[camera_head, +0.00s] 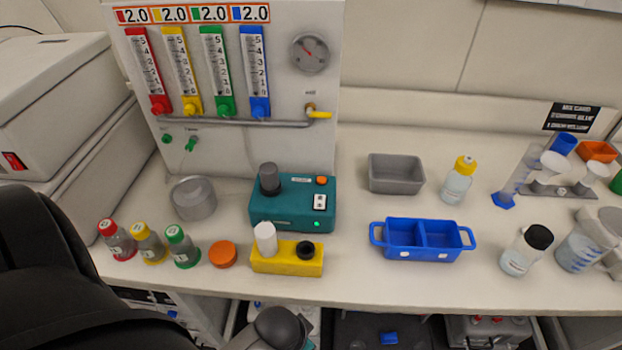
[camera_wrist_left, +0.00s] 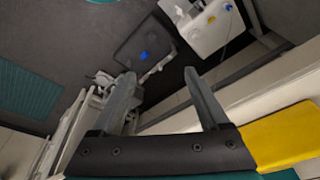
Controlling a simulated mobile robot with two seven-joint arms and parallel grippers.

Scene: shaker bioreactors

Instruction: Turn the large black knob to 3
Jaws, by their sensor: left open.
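A teal device (camera_head: 292,207) stands on the bench in the head view. The large dark knob (camera_head: 269,178) rises from its left top, upright; no scale or number is readable beside it. The device also has an orange button, a white switch panel and a lit green light. My left gripper (camera_wrist_left: 157,75) shows in the left wrist view with its two fingers apart and nothing between them. It faces the floor and the bench's edge, away from the knob. In the head view its black arm enters at the lower left; the fingers are hidden.
A yellow block (camera_head: 287,262) with a white cylinder and small black knob stands in front of the teal device. Capped bottles (camera_head: 150,245), an orange lid (camera_head: 222,254) and a grey cylinder (camera_head: 193,199) are left. A blue tray (camera_head: 421,242) and grey bin (camera_head: 396,174) are right.

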